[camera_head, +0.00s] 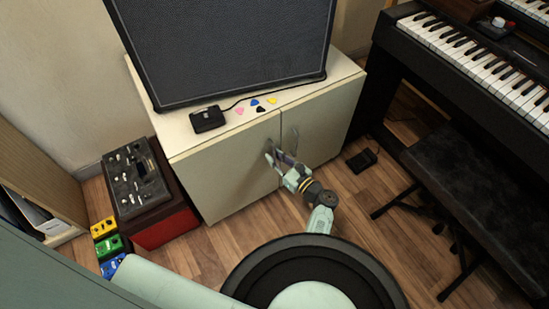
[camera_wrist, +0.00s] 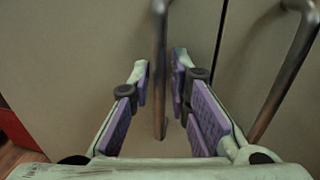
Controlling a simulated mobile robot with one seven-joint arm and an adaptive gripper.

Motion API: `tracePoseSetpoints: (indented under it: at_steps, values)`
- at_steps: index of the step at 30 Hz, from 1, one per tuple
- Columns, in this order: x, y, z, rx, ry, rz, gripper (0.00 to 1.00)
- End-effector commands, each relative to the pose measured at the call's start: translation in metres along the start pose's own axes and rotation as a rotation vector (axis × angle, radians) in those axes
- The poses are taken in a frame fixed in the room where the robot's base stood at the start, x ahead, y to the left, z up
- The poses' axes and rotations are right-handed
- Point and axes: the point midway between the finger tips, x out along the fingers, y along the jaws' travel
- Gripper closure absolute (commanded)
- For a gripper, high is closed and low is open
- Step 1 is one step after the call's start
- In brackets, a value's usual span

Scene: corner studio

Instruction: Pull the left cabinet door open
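The white cabinet stands against the wall, and its left door (camera_head: 222,178) looks closed, level with the right door (camera_head: 318,122). The left door's metal bar handle (camera_wrist: 160,70) runs upright between the two open fingers of my gripper (camera_wrist: 161,85) in the wrist view. The purple finger pads sit on either side of the handle, with gaps visible, so the fingers are not closed on it. In the head view my gripper (camera_head: 279,160) is at the door front near the middle seam. The right door's handle (camera_wrist: 288,75) is to the right of the fingers.
A black amplifier (camera_head: 225,45), a small black box (camera_head: 207,119) and several picks sit on the cabinet top. A red box (camera_head: 165,223) with a mixer (camera_head: 135,178) stands left of the left door, with pedals (camera_head: 110,243) nearby. A piano bench (camera_head: 480,165) is at right.

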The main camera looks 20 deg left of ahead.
Motion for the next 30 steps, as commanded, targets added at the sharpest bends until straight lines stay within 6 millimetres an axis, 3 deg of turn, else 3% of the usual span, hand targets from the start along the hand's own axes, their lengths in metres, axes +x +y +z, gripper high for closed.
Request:
tracePoseSetpoints:
  at_steps: [7,15,30]
  values:
    - [0.0011,0.0002,0.0002,0.000,0.000,0.000,0.83]
    - [0.0008,0.0002,0.0001,0.000,0.000,0.000,1.00]
    - [0.0007,0.0002,-0.0001,0.000,0.000,0.000,1.00]
